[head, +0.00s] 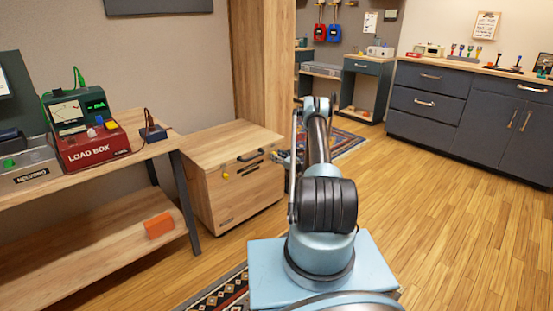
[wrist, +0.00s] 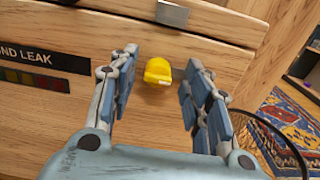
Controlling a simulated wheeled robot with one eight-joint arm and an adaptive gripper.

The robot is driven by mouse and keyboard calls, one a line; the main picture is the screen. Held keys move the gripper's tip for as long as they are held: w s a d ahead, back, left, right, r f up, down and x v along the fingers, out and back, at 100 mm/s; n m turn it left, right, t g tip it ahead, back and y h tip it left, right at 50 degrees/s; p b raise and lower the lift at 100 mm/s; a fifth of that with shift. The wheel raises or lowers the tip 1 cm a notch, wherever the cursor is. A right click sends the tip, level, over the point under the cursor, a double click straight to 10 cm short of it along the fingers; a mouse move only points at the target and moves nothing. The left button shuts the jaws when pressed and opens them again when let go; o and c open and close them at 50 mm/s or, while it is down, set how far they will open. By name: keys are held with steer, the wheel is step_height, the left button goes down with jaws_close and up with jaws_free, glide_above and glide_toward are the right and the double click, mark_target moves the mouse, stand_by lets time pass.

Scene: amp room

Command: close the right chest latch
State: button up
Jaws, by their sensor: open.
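The wooden chest (head: 232,183) stands on the floor left of my arm, its lid down. In the wrist view, a yellow latch piece (wrist: 158,72) is on the chest front (wrist: 145,120), below the lid seam. A metal catch plate (wrist: 172,13) sits above the seam, apart from the yellow piece. My gripper (wrist: 161,60) is open, with its fingers to the left and right of the yellow piece; I cannot tell whether they touch it. In the head view, my gripper (head: 285,158) is small at the chest's right side, partly hidden by my arm.
A label strip (wrist: 42,55) is left of my fingers. A workbench (head: 95,172) with a red load box (head: 95,148) and a lower shelf stands left of the chest. A patterned rug (head: 345,140) lies behind my arm. The wood floor (head: 450,200) to the right is clear.

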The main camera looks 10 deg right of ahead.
steer(key=shift+a, duration=0.1)
jaws_close()
steer(key=shift+n, duration=0.3)
steer(key=shift+s+a+f+n, duration=0.1)
steer(key=shift+a+f+n, duration=0.05)
steer(key=shift+n, duration=4.2)
steer(key=shift+s+a+f+n, duration=0.1)
steer(key=shift+n, duration=4.25)
